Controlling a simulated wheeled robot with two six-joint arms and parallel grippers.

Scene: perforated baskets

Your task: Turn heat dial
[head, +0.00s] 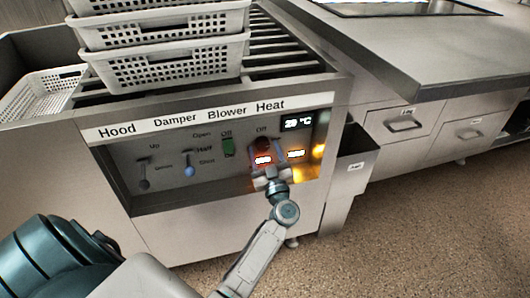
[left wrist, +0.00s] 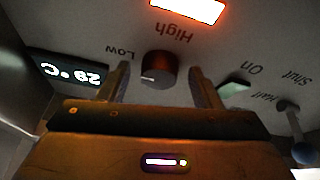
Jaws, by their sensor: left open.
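The heat dial (left wrist: 158,70) is a dark round knob with a white mark, on the control panel under the label "Heat". In the left wrist view, which is upside down, the mark sits at the dial's left side, below the word "Low" in the picture. My left gripper (head: 266,166) is at the dial in the head view and largely covers it. In the left wrist view its two fingers are open, one on each side of the dial, with visible gaps. A display (head: 297,121) above right of the dial shows a temperature; it reads about 29 °C in the left wrist view.
The panel also has a green blower switch (head: 228,147), a blue-tipped damper lever (head: 189,170) and a dark hood lever (head: 144,184). Stacked white perforated baskets (head: 165,65) stand above. A grey bin (head: 352,166) hangs right of the panel.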

